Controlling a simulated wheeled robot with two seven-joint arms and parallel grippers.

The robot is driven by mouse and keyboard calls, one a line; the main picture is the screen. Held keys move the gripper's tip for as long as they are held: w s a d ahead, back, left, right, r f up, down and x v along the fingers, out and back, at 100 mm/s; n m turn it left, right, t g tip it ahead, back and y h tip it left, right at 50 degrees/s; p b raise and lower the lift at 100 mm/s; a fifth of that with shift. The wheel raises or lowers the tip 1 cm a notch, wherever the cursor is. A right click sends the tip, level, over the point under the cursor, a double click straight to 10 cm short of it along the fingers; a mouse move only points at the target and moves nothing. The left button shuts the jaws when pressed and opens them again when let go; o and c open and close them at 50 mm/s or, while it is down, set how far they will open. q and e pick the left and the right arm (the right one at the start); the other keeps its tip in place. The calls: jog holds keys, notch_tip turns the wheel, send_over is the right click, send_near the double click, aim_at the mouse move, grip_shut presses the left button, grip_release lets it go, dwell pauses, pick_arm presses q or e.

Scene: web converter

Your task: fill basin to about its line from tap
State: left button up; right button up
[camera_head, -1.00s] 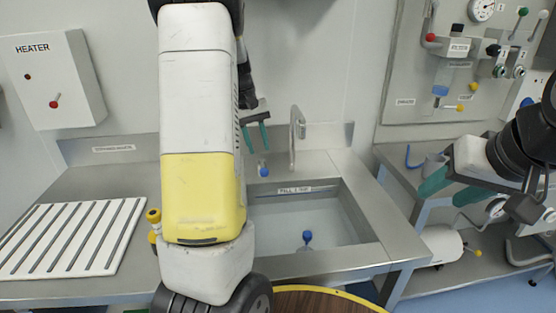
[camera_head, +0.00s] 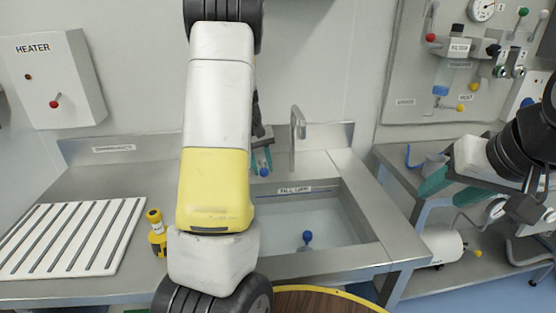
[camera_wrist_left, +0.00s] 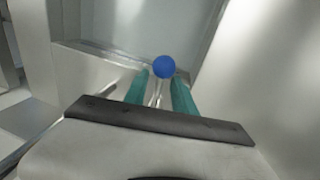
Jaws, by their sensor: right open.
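The steel basin (camera_head: 345,213) is set in the counter, with a label, seemingly a fill line, on its back wall (camera_head: 294,190). Clear water seems to lie in it, its level hard to judge. A blue-topped plug (camera_head: 307,238) stands inside. The curved tap spout (camera_head: 298,125) rises behind. My left gripper (camera_head: 262,161) is low behind the basin at the blue tap knob (camera_head: 263,172). In the left wrist view the knob (camera_wrist_left: 164,67) sits between or just beyond the parted fingertips (camera_wrist_left: 159,80); contact is unclear. My right gripper (camera_head: 450,188) is open and empty at right.
A heater box (camera_head: 55,78) is on the wall. A shelf with a grey jug (camera_head: 433,165) stands right. My left arm hides part of the counter and basin.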

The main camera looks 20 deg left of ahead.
pick_arm(q)
grip_shut()
jog(key=shift+s+d+f, duration=0.1)
jog(key=shift+s, duration=0.05)
dwell(1.1)
